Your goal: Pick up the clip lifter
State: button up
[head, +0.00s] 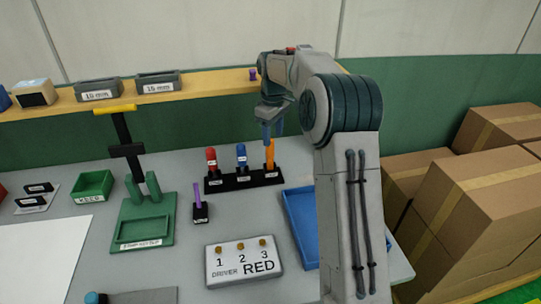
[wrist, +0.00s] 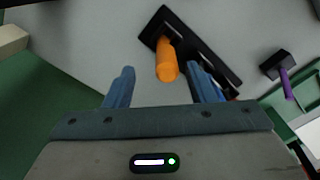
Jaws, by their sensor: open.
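A black rack (head: 243,181) on the grey table holds three upright tools: one with a red handle (head: 211,158), one with a blue handle (head: 241,155) and one with an orange handle (head: 270,157). Their labels are too small to read, so I cannot tell which is the clip lifter. My gripper (head: 272,130) is open, pointing down just above the orange handle. In the wrist view, the orange handle (wrist: 167,62) shows between the two blue fingertips, with space on both sides. The blue and red handles are mostly hidden there behind the right finger.
A purple-handled tool (head: 198,206) stands in a small black holder left of the rack. A blue tray (head: 300,226) lies to the right, partly behind my arm. A sign block (head: 243,264) is in front, a green press-like stand (head: 146,225) at left. A wooden shelf (head: 215,82) runs behind.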

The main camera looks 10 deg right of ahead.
aim_at(270, 149)
jog(key=shift+s+a+f+p, duration=0.1)
jog(key=shift+a+f+p, duration=0.05)
jog(key=shift+f, duration=0.85)
jog(key=shift+w+a+f+p, duration=0.1)
jog(key=shift+a+f+p, duration=0.1)
jog(key=shift+f, duration=0.85)
jog(key=shift+s+a+f+p, duration=0.1)
jog(key=shift+a+f+p, duration=0.05)
jog(key=shift+f, duration=0.85)
jog(key=c, duration=1.1)
